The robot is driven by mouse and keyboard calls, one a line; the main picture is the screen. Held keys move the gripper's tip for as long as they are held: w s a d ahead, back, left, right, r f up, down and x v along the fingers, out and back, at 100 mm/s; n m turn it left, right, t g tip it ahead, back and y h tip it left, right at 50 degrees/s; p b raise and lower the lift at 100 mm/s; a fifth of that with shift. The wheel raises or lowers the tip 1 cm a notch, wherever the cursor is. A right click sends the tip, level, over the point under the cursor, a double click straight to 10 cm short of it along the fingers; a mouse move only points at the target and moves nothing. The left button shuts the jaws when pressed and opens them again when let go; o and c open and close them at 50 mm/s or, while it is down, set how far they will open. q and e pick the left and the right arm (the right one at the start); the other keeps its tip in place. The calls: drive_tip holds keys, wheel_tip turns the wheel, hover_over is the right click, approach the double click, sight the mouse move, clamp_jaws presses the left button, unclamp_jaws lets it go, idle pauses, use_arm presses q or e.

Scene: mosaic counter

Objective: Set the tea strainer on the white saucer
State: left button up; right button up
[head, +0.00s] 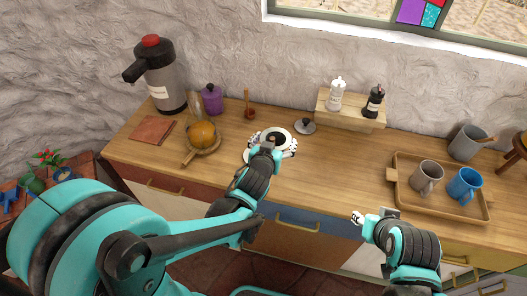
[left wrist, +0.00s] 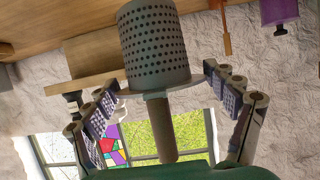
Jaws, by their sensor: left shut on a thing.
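The tea strainer (left wrist: 155,50) is a grey perforated cylinder with a flat rim and a brownish handle (left wrist: 166,130). In the left wrist view, which is upside down, it is between the two fingers of my left gripper (left wrist: 168,103), basket towards the counter. In the head view my left gripper (head: 274,144) is shut on it over the middle of the counter. I cannot tell whether strainer and saucer touch. My right gripper (head: 373,216) is at the front edge, its jaws unclear.
A grey lid (head: 305,126) lies right of the left gripper. A wooden tray (head: 450,205) holds a grey mug (head: 426,176) and a blue mug (head: 464,185).

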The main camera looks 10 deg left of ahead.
use_arm(q)
drive_tip(key=shift+w+a+f+b, duration=0.9)
drive_tip(key=shift+a+f, duration=0.35)
drive_tip(key=shift+f, duration=0.35)
drive_tip(key=shift+w+a+f+b, duration=0.9)
drive_tip(key=shift+a+f, duration=0.3)
drive_tip(key=shift+f, duration=0.35)
drive_tip(key=shift+w+a+f+b, duration=0.85)
drive_tip(key=shift+a+f, duration=0.4)
drive_tip(key=shift+f, duration=0.35)
drive_tip(key=shift+f, duration=0.15)
drive_tip(key=o, duration=1.1)
